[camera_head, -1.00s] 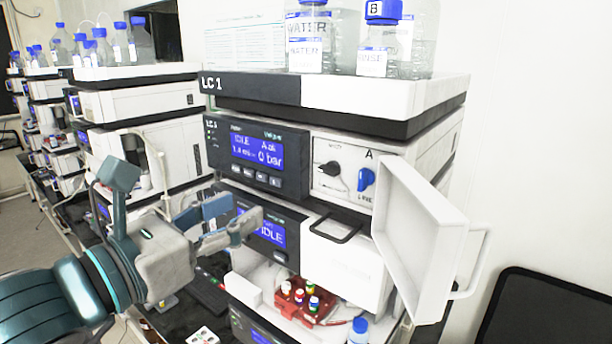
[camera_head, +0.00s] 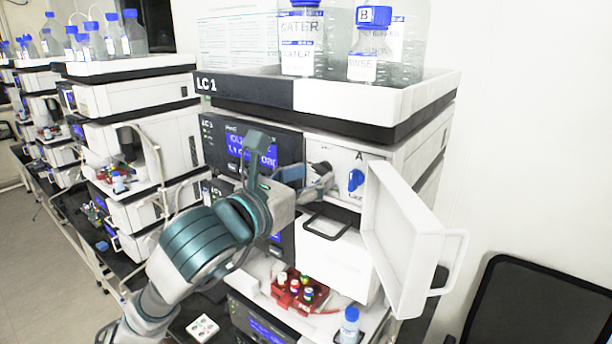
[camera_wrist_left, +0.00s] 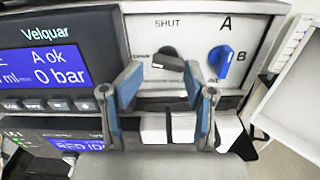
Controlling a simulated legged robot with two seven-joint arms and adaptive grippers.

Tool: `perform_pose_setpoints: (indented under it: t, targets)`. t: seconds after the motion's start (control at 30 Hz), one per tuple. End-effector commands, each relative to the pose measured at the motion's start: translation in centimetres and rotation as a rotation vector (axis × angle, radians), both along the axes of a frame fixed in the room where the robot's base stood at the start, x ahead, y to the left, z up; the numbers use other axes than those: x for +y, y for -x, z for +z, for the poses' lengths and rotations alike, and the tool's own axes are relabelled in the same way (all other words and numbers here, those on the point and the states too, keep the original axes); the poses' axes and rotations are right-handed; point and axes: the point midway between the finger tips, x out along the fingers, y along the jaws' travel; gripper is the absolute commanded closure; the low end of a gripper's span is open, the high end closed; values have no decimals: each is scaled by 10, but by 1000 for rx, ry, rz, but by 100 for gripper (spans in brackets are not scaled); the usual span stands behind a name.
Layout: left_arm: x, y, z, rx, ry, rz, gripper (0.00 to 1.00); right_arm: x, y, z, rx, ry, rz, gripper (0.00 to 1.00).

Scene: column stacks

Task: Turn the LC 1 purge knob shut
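The LC 1 stack (camera_head: 245,92) stands in the middle of the head view. Its valve panel (camera_head: 345,157) has a black knob, mostly hidden there by my left gripper (camera_head: 308,184). Contact cannot be told. My right gripper is not in view.
An open white door (camera_head: 405,235) swings out right of the panel. A dark handle (camera_head: 328,225) juts out below the knobs. Bottles (camera_head: 301,45) stand on top. A red vial rack (camera_head: 298,296) is in the lower bay. Other stacks (camera_head: 140,105) stand at left.

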Motion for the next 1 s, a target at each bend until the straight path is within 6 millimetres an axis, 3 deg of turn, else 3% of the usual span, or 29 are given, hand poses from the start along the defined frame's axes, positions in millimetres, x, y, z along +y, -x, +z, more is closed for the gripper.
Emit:
perform_pose_setpoints:
  t: [0.07, 0.2, 0.27, 0.67, 1.0]
  targets:
    - [-1, -1, 0, 2, -2, 4, 54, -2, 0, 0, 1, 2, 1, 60]
    - [0, 0, 0, 2, 0, 1, 89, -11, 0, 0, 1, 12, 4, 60]
    - [1, 0, -1, 2, 1, 0, 99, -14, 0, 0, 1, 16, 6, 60]
    - [1, 1, -2, -25, -39, 0, 99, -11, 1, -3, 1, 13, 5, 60]
    - [2, 1, -3, -160, -230, 1, 99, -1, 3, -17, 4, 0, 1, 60]
